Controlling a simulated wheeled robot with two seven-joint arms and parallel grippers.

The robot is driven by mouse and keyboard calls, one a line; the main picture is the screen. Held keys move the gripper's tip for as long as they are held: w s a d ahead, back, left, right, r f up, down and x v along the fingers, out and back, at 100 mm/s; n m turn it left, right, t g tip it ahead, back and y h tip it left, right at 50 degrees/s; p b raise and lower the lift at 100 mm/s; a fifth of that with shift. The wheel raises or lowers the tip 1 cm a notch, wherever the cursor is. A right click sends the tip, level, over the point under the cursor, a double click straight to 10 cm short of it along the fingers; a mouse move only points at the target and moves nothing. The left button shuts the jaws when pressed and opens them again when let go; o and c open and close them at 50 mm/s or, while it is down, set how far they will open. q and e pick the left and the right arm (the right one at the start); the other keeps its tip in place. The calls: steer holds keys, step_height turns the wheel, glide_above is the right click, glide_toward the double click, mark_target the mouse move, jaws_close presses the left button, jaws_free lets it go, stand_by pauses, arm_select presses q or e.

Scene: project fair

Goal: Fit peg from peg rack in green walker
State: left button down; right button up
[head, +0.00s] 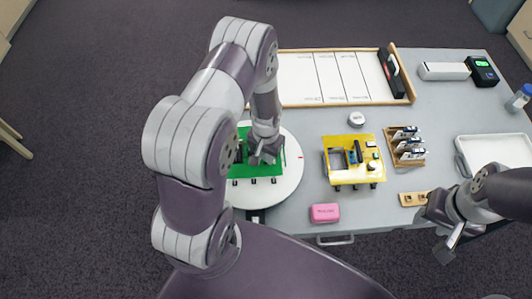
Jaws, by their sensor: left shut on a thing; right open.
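The green walker (271,170), a green board with small dark feet along its front edge, sits on a round white turntable (289,190) left of centre. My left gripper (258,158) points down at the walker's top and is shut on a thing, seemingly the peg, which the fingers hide. I cannot tell whether the peg is in a hole or above it. The peg rack (411,199), a small wooden block with dark spots on top, lies at the table's front right. My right gripper (453,236) is open, below and right of the rack, apart from it.
A yellow walker (341,178) stands right of the turntable, a pink box (325,213) in front. A wooden card rack (419,158) and white tray (490,143) are further right. A white board (313,98) lies behind. My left arm hides the turntable's left side.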

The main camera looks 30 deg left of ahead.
arm_select(q)
steer(key=shift+f, duration=0.1)
stand_by(0.7)
steer(key=c, duration=0.9)
jaws_free()
steer(key=shift+r+p, duration=3.35)
steer(key=shift+r, duration=0.45)
